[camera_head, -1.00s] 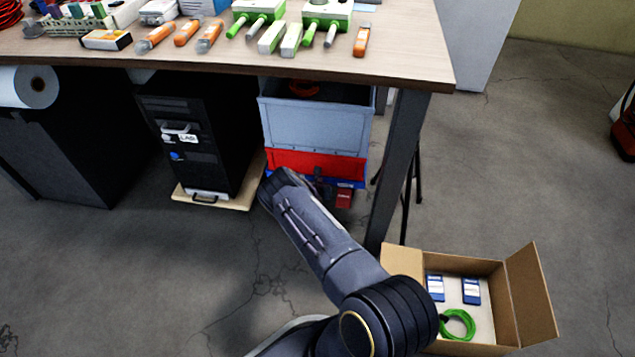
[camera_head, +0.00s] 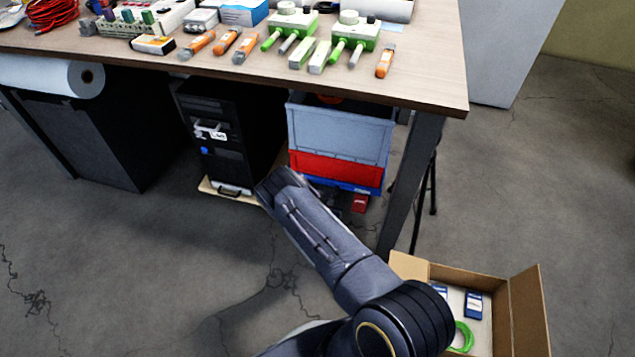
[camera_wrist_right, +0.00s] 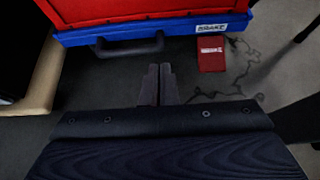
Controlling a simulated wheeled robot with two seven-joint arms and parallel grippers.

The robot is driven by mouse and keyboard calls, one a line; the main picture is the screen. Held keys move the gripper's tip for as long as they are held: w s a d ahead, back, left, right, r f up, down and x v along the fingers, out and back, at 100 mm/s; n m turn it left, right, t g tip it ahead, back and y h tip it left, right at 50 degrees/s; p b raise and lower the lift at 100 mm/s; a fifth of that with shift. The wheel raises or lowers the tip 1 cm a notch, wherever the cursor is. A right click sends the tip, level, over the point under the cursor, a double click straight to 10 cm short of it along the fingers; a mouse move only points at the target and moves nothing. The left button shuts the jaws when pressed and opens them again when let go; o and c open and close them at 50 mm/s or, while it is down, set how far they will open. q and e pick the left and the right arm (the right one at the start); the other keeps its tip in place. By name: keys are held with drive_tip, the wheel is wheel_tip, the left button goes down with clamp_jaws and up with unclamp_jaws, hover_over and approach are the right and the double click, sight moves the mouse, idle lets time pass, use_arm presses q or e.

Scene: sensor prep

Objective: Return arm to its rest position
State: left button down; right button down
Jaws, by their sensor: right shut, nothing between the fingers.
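My right arm (camera_head: 335,255) reaches up from the bottom of the head view, its wrist end in front of the floor below the table. My right gripper (camera_wrist_right: 158,85) shows in the wrist view with its two dark fingers together and nothing between them. It is above the floor, short of a blue-based red bin (camera_wrist_right: 130,15) and apart from it. In the head view its fingers are mostly hidden by the wrist. My left arm and gripper are in neither current view.
The table (camera_head: 430,80) carries orange-handled tools, green-and-white devices and a rack. Under it stand a black computer (camera_head: 225,130) and stacked grey and red bins (camera_head: 340,130). A table leg (camera_head: 408,185) and an open cardboard box (camera_head: 530,310) are close right of my arm. Floor at left is clear.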

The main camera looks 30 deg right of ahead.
drive_tip(key=shift+s, duration=0.1)
drive_tip(key=s+d+r+m+g+h, duration=0.1)
drive_tip(key=d+r+m+g, duration=0.1)
drive_tip(key=d+r+m, duration=0.3)
drive_tip(key=d+r+m+g+h, duration=0.1)
drive_tip(key=r+m, duration=0.2)
drive_tip(key=r, duration=0.5)
drive_tip(key=s+r+m+g+y, duration=0.1)
drive_tip(key=s+r+m+g, duration=0.1)
drive_tip(key=s+r+m, duration=0.4)
drive_tip(key=s+r+m+g+y, duration=0.1)
drive_tip(key=s+r+m+g, duration=0.25)
drive_tip(key=r, duration=0.45)
drive_tip(key=s+a+r+m+t+y, duration=0.2)
drive_tip(key=s+a+r+m+y, duration=0.15)
drive_tip(key=s+a+r, duration=0.45)
drive_tip(key=s+a+r+m+t+y, duration=0.25)
drive_tip(key=s+a+r+y, duration=0.3)
drive_tip(key=a, duration=0.45)
drive_tip(key=s+a+r+m+t+y, duration=0.2)
drive_tip(key=s+a+r+m+y, duration=0.25)
drive_tip(key=s+a, duration=0.35)
wheel_tip(320, 180, up, 33)
drive_tip(key=w+a+p, duration=0.1)
drive_tip(key=p, duration=3.1)
drive_tip(key=shift+a+r+h, duration=0.2)
drive_tip(key=shift+h, duration=0.15)
